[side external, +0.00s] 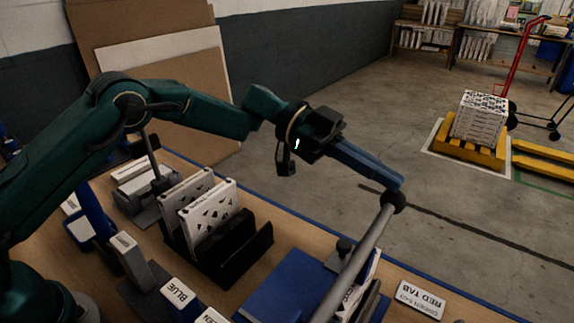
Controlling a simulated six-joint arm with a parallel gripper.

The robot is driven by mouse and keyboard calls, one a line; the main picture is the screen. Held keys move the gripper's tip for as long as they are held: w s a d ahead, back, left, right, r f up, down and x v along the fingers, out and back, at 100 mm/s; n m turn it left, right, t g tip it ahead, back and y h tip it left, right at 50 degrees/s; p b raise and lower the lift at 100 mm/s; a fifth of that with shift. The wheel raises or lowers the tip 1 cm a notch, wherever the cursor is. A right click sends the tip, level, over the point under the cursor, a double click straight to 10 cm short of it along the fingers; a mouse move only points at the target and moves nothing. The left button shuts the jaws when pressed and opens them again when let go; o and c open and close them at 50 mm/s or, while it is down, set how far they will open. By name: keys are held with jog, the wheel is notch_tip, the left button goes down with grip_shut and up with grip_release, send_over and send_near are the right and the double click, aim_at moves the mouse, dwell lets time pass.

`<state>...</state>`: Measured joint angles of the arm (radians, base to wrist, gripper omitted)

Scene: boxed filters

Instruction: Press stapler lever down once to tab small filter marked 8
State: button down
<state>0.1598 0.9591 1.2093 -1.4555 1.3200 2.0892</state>
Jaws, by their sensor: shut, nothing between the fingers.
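My gripper (397,181) has long blue fingers that are shut and empty. Its tips are at the black knob (393,201) on the upper end of a grey lever (358,254). They look to be touching or just above the knob; I cannot tell which. The lever is raised and slants down to the lower left, out of the frame. A white filter-like piece (372,270) shows behind the lever, mostly hidden by it. No number 8 is readable on it. A RED TAB sign (420,299) lies to its right.
White patterned filters (209,208) stand in a black rack (262,240) on the wooden table. A blue plate (285,288) and a block marked BLUE (178,293) are in front.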

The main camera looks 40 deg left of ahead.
jog(key=shift+f, duration=0.5)
jog(key=a+r, duration=0.7)
jog(key=a, duration=0.2)
jog(key=shift+a+r, duration=0.2)
jog(key=shift+a, duration=0.2)
jog(key=s+d+r+m+y, duration=0.1)
jog(key=s+r+m, duration=0.1)
jog(key=s+r, duration=0.4)
jog(key=s+n+t+y, duration=0.2)
jog(key=s+n+y, duration=0.2)
jog(key=s, duration=0.3)
jog(key=s+a+f+n+t+y, duration=0.2)
jog(key=s+a+f+n+y, duration=0.3)
jog(key=a+f+n, duration=0.2)
jog(key=s+a+f+n+t+y, duration=0.1)
jog(key=s+a+f+n+y, duration=0.3)
jog(key=a+f+n, duration=0.3)
jog(key=shift+s+a+f+n+t+y, duration=0.4)
jog(key=shift+n+y, duration=0.3)
jog(key=shift+n, duration=0.1)
